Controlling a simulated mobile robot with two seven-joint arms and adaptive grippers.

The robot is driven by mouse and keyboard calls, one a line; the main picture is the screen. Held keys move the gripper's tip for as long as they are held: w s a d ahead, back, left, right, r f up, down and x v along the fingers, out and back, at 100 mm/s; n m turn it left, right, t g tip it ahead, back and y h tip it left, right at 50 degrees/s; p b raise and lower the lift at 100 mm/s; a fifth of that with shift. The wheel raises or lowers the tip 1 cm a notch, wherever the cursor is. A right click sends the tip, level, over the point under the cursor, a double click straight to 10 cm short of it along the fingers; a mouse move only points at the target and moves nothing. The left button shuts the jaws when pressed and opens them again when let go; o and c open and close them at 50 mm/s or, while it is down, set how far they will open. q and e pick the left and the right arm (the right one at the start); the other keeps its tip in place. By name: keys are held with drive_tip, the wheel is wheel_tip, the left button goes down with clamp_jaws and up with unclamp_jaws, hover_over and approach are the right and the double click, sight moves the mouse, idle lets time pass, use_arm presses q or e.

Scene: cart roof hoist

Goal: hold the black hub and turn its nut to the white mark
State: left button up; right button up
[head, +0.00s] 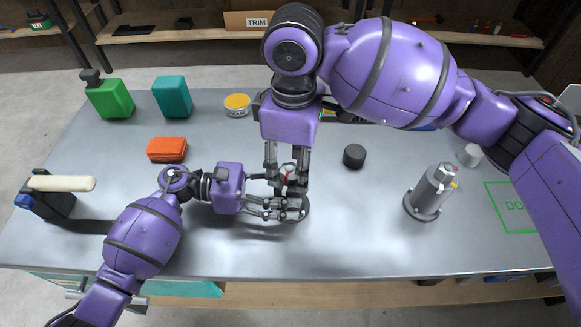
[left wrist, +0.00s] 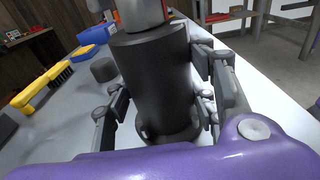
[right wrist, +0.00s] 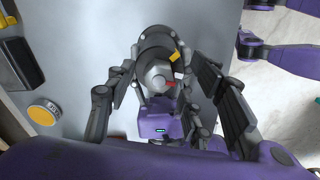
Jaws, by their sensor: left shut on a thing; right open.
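The black hub (left wrist: 155,80) stands upright on the table, its round foot showing in the head view (head: 303,213). My left gripper (head: 285,207) is shut on its body from the side. A grey nut (left wrist: 140,14) sits on top of the hub. In the right wrist view the nut (right wrist: 157,77) carries a red mark (right wrist: 170,84). A white mark (right wrist: 179,73) and a yellow mark (right wrist: 175,55) sit near the rim, with red apart from white. My right gripper (head: 287,183) points down over the nut, open, its fingers on either side. Finger contact cannot be told.
A grey hub (head: 430,192) stands to the right, beside a green-outlined square (head: 513,206). A black cylinder (head: 354,155) stands nearby. An orange case (head: 167,150), a yellow-topped tin (head: 237,105) and a mallet (head: 60,184) are left. The table's front middle is clear.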

sight(292, 169)
drive_tip(key=shift+r, duration=2.55)
drive_tip(key=shift+w+r, duration=0.1)
